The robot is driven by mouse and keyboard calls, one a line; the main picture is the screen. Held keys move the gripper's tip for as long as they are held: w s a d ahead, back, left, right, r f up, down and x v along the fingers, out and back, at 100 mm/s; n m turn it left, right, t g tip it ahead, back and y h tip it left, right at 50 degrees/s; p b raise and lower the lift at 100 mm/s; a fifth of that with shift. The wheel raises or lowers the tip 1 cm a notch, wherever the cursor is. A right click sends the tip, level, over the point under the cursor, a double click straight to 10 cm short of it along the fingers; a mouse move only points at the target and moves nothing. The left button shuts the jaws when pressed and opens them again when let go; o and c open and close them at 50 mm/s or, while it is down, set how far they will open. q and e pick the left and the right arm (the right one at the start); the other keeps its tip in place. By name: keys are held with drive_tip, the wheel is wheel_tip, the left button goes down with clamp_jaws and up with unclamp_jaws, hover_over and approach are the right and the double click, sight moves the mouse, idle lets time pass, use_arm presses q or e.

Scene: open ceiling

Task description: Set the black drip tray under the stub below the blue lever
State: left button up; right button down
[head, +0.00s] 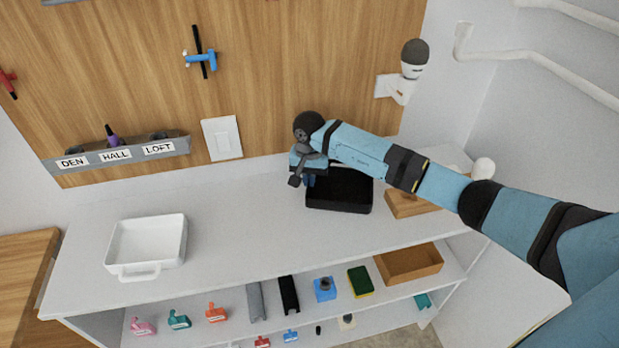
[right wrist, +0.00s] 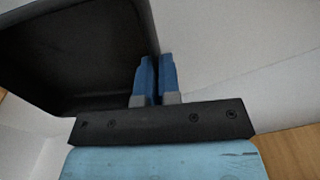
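The black drip tray (head: 340,208) is at the back of the white counter, right of centre. I cannot tell whether it rests on the counter or is slightly raised. My right gripper (head: 309,180) is at its left side. In the right wrist view the blue fingers (right wrist: 157,78) are close together with the edge of the black tray (right wrist: 75,55) between them. The blue lever (head: 201,58) is on the wood wall panel, up and left of the tray. A short black stub (head: 205,73) points down below it. My left gripper is out of view.
A white tray (head: 125,268) stands on the counter at left, a wooden tray (head: 405,211) at right. The counter between the white and black trays is clear. A labelled grey rack (head: 97,162) and a switch plate (head: 222,138) are on the wall. Several small items fill the lower shelf.

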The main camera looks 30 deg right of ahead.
drive_tip(key=c, duration=1.2)
unclamp_jaws()
drive_tip(key=shift+c, duration=0.2)
